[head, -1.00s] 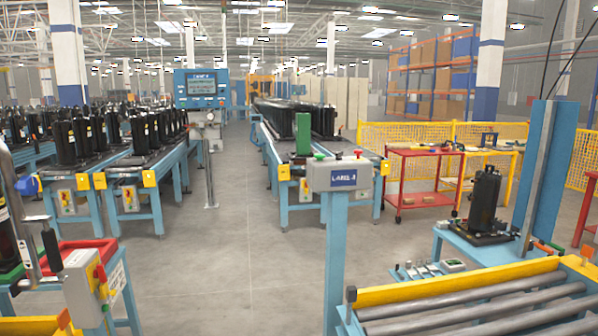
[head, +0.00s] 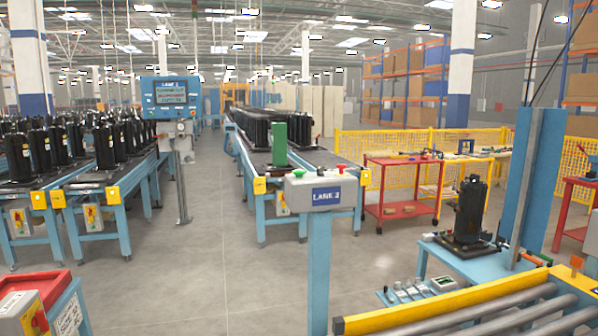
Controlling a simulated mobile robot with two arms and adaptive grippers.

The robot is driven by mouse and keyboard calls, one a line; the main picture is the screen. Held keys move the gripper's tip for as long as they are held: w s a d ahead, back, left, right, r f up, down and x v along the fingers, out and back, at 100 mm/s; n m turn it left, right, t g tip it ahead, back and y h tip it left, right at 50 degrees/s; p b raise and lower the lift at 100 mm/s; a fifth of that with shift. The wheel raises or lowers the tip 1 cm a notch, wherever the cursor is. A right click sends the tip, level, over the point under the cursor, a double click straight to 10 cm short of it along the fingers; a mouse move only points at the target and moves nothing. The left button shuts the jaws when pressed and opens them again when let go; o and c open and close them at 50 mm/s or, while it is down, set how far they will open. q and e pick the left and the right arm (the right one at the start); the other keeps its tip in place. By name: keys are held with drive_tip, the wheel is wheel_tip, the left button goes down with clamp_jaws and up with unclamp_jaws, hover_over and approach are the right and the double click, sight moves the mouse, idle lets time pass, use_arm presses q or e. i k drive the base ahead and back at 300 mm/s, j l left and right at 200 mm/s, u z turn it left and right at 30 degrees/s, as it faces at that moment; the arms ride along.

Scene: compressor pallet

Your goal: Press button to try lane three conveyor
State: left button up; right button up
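A grey button box labelled LANE 3 (head: 320,193) stands on a blue post (head: 318,270) in the middle of the head view. On its top are a green button (head: 299,173) at the left and a red button (head: 341,168) at the right. Behind it is a conveyor lane (head: 268,165) carrying black compressors (head: 262,128) and a green block (head: 280,145) near its front end. Neither of my grippers shows in the head view.
A screen on a stand (head: 170,93) is at the back left, beside lanes of black compressors (head: 105,145). A roller conveyor (head: 480,318) with a yellow rail fills the lower right. A red cart (head: 402,192) is behind it. Open floor (head: 200,250) lies left of the post.

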sight(298, 173)
drive_tip(key=z, duration=0.35)
drive_tip(key=i+j+z, duration=0.8)
drive_tip(key=i+j, duration=0.8)
drive_tip(key=i, duration=0.05)
